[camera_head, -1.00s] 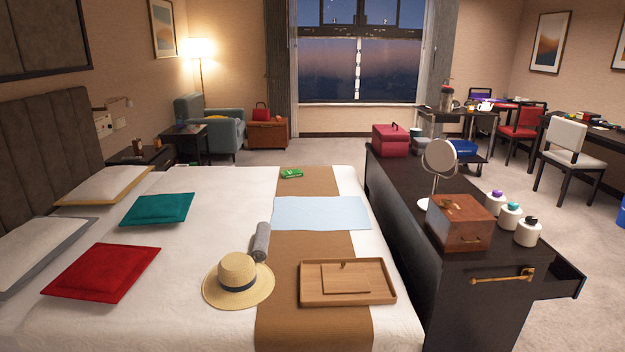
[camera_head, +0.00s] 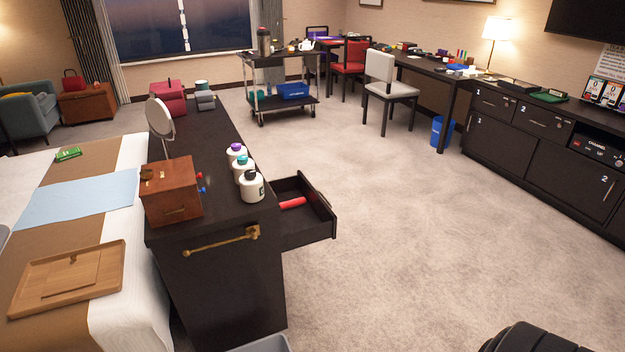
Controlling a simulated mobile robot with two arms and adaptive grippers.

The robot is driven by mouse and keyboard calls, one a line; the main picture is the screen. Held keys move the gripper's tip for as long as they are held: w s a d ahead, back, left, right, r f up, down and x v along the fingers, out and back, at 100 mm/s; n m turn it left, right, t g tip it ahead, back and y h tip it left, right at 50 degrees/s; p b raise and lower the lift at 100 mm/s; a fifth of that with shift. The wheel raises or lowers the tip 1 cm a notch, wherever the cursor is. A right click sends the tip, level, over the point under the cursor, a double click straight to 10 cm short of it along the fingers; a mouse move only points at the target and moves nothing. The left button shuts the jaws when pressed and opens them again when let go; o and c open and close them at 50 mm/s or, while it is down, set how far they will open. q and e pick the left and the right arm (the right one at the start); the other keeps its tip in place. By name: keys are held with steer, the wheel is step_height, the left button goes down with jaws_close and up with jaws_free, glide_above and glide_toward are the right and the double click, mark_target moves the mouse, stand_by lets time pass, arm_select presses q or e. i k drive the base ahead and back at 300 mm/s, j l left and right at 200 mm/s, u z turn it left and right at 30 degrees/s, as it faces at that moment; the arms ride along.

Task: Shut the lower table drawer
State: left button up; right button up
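The dark table (camera_head: 215,285) stands at the foot of the bed. One drawer (camera_head: 306,233) sticks out from its right side, pulled well open, with a red cylindrical item (camera_head: 292,203) inside. The drawer's front panel (camera_head: 325,212) faces right, and part of its handle shows at the top. Whether another drawer sits above or below it on that side cannot be told from this angle. Neither of my grippers is in view.
Bottles (camera_head: 252,187), a wooden box (camera_head: 171,192) and a round mirror (camera_head: 160,117) stand on the table. A grey bin (camera_head: 262,345) shows at the bottom edge. Open carpet (camera_head: 400,220) lies right of the drawer, up to a dark cabinet (camera_head: 560,165).

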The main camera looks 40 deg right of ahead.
mark_target(314, 221)
steer(key=l, duration=3.3)
